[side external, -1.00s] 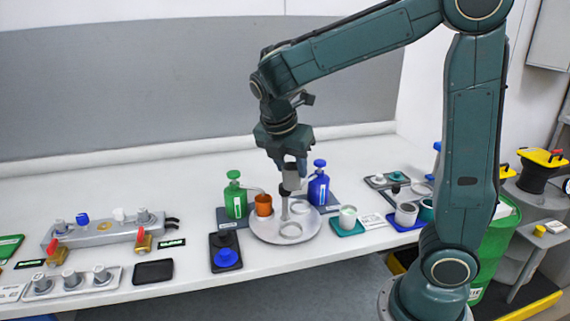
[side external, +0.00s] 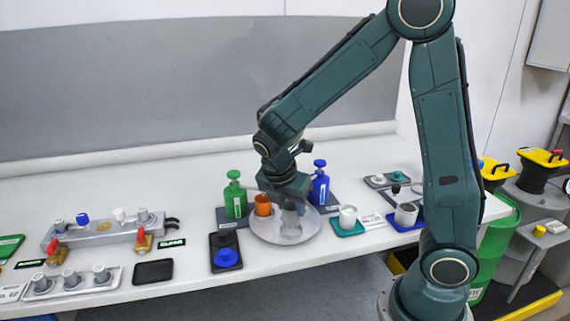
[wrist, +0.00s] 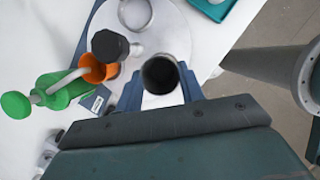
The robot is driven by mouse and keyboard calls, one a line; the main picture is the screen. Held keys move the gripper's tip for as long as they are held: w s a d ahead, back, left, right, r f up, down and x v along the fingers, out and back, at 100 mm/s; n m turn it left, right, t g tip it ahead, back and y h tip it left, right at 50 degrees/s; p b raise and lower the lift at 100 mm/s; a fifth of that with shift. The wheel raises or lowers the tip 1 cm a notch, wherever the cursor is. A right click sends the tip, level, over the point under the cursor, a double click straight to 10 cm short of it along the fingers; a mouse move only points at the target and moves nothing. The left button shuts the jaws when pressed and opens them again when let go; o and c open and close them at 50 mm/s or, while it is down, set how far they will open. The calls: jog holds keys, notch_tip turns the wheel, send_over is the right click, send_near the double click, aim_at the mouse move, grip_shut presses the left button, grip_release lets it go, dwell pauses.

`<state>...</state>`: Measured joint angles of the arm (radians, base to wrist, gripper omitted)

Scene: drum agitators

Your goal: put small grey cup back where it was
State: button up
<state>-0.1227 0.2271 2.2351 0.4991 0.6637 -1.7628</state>
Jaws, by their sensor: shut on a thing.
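The small grey cup (side external: 290,226) is upright over the front of the round grey tray (side external: 263,235), low at its surface. I cannot tell whether its base touches the tray. My gripper (side external: 292,208) is shut on the cup, and in the wrist view the cup (wrist: 160,76) is between the two fingers with its dark inside facing up. The cup and fingers hide the spot beneath. An orange cup (side external: 263,205) stands on the tray at left. An empty ring-shaped place (wrist: 135,13) shows on the tray in the wrist view.
A black-topped post (wrist: 109,45) rises from the tray close to the cup. A green bottle (side external: 235,197) and a blue bottle (side external: 319,187) stand behind. A teal coaster with a pale cup (side external: 348,218) is at right, and a blue knob (side external: 226,257) is at front left.

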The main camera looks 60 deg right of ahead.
jog(key=shift+f, duration=1.35)
jog(key=shift+f, duration=0.1)
jog(key=o, duration=1)
jog(key=shift+c, duration=0.2)
jog(key=v, duration=1.2)
jog(key=shift+s, duration=0.1)
